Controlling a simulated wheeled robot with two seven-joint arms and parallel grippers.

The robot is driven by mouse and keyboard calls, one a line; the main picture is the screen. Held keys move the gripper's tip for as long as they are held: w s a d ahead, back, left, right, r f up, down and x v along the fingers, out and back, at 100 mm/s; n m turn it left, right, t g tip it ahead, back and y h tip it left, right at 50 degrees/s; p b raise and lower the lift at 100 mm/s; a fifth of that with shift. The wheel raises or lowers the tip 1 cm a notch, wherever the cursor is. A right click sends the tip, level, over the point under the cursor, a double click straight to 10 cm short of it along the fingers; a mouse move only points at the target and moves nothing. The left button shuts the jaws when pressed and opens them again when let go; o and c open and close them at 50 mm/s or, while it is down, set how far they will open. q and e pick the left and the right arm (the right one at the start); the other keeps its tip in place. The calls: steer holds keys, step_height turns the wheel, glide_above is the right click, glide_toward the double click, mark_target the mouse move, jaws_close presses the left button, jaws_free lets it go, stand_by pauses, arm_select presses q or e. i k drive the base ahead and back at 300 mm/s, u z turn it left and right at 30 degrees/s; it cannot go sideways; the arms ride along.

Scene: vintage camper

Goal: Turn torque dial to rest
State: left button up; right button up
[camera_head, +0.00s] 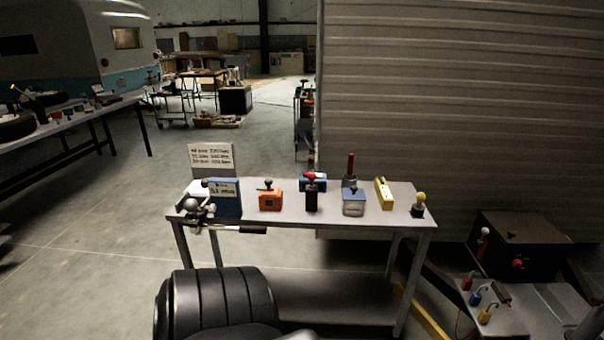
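A narrow workbench (290,218) stands ahead of me with several small devices on top. An orange box (270,201) with a dark knob sits left of centre. A grey-and-blue box (353,206) with a dark top piece sits right of centre. Between them stands a black post with a red top (311,192). I cannot tell which of these carries the torque dial, or its setting. A dark bar-like handle (240,230) lies along the front left edge beside rounded grey metal parts (200,210). Neither of my grippers shows.
A blue board (227,198) and a lettered sign (211,160) stand at the bench's left end. A yellow block (383,193) and a yellow-knobbed piece (419,205) are at the right. A black ribbed cylinder (215,303) fills the lower foreground. Padlocks (475,297) lie lower right.

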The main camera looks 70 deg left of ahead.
mark_target(204, 184)
steer(key=z, duration=1.4)
steer(key=k, duration=2.65)
steer(key=u, duration=1.5)
